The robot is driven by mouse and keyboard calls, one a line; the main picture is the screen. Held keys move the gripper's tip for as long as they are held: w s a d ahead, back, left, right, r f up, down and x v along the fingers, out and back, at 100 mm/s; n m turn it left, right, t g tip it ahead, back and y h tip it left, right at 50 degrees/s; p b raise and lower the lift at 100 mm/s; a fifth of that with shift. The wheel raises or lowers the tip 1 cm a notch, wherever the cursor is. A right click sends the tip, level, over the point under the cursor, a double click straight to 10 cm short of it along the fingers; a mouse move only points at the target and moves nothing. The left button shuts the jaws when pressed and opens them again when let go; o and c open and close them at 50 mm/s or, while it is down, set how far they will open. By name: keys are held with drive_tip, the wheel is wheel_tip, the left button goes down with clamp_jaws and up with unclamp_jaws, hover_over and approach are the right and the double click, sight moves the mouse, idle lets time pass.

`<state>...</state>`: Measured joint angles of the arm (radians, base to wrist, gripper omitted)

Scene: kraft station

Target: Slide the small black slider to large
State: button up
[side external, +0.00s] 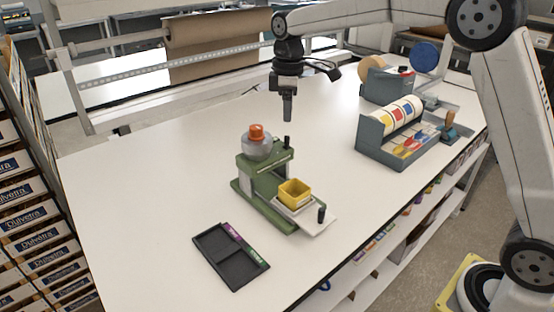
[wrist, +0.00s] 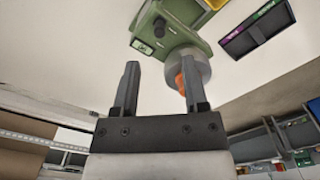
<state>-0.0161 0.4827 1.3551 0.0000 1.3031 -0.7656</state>
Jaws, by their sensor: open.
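A green machine (side external: 262,182) stands on the white table, with a clear bowl and orange cap (side external: 256,132) on top. A small black knob (side external: 287,142) stands up at its upper edge, probably the slider; its size markings are too small to read. A second black handle (side external: 321,214) stands on the pale tray at the front. The machine also shows at the top of the wrist view (wrist: 178,38), with a black knob (wrist: 159,27). My gripper (side external: 288,118) is open and empty, pointing down above and behind the machine, apart from it. Its fingers (wrist: 159,82) show spread in the wrist view.
A yellow cup (side external: 294,192) sits on the machine's tray. A black tray (side external: 229,265) with purple and green labels lies front left. A grey rack with coloured rolls (side external: 398,122) and a tape dispenser (side external: 385,84) stand to the right. The table left of the machine is clear.

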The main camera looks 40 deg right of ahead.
sight(287, 136)
drive_tip(key=shift+f, duration=3.85)
clamp_jaws()
